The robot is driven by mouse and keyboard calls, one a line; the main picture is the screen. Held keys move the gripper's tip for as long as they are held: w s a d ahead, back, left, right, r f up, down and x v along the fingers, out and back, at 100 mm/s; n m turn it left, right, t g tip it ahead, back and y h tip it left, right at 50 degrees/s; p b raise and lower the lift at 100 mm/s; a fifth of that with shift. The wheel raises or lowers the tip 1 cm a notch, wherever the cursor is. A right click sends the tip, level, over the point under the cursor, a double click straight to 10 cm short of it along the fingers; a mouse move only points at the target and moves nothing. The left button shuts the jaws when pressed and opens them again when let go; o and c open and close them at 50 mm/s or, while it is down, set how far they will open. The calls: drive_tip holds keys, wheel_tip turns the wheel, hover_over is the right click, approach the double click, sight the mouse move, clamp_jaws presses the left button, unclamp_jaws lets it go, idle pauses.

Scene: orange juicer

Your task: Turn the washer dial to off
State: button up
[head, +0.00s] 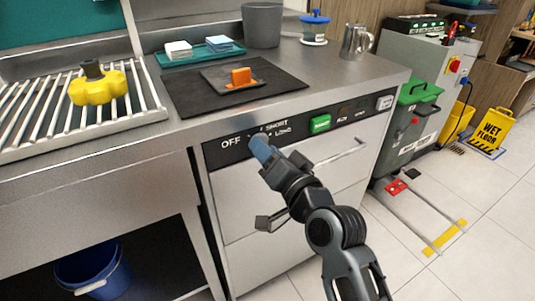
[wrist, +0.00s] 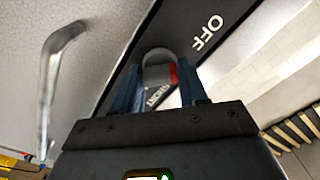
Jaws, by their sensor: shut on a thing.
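The washer (head: 300,190) is a steel front-panel machine under the counter, with a black control strip (head: 212,155) marked OFF, SHORT and LONG. In the head view my gripper (head: 261,147) reaches the strip just right of OFF and hides the dial. In the wrist view the dial (wrist: 158,59) is a rounded grey knob with a red mark on its right side. The blue fingers of my gripper (wrist: 158,80) stand on both sides of the dial, shut on it. The OFF label (wrist: 207,33) is up and right of the dial there.
A green button (head: 320,123) and a bar handle (head: 340,153) are right of my gripper on the washer. On the counter are a black mat (head: 190,103) with an orange item and a grey bin (head: 262,25). The floor to the right is partly clear.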

drive_tip(key=shift+f, duration=0.15)
drive_tip(key=o, duration=1.1)
drive_tip(key=shift+c, duration=0.2)
drive_tip(key=shift+s, duration=0.1)
drive_tip(key=v, duration=0.7)
drive_tip(key=shift+s+d, duration=0.2)
drive_tip(key=shift+s, duration=0.1)
drive_tip(key=s+d+f+h, duration=0.45)
drive_tip(key=s+d, duration=0.35)
drive_tip(key=s, duration=0.5)
drive_tip(key=s+d+f+h, duration=0.4)
drive_tip(key=s+d+f, duration=0.2)
drive_tip(key=s+d, duration=0.45)
drive_tip(key=s+d+r+n+h, duration=0.1)
drive_tip(key=s+r, duration=0.2)
drive_tip(key=s, duration=0.5)
drive_tip(key=s+d+r+n+h, duration=0.1)
drive_tip(key=s+d+r, duration=0.15)
drive_tip(key=s, duration=0.65)
wheel_tip(320, 180, up, 13)
drive_tip(key=p, duration=1.2)
drive_tip(key=shift+w+a+p, duration=0.2)
drive_tip(key=shift+a+p, duration=0.1)
drive_tip(key=shift+a, duration=0.05)
